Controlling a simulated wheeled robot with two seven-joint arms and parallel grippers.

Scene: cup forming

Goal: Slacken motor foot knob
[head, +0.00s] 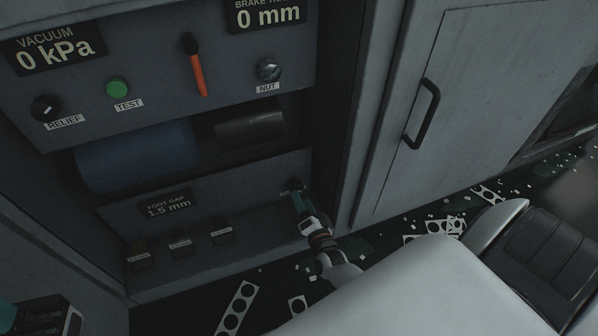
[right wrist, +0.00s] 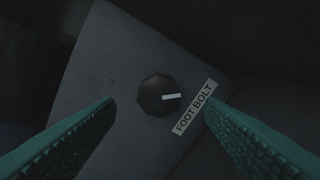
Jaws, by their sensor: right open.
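The motor foot knob is a dark faceted knob (right wrist: 160,95) with a white pointer mark, beside a label reading FOOT BOLT (right wrist: 195,107) in the right wrist view. The pointer mark points toward the right of that view. My right gripper (right wrist: 160,125) has its two green ridged fingers wide apart, one on each side of the knob, with clear gaps. In the head view my right gripper (head: 292,188) reaches the right end of the lower panel and hides the knob. Part of my left gripper (head: 40,318) shows at the bottom left; its fingertips are out of view.
The lower panel (head: 125,215) carries a FOOT GAP display (head: 168,205) reading 1.5 mm. Above it lies a blue cylinder (head: 135,155). The upper panel has RELIEF, TEST and NUT controls. A cabinet door (head: 470,100) stands at right. Punched scrap strips (head: 237,308) litter the floor.

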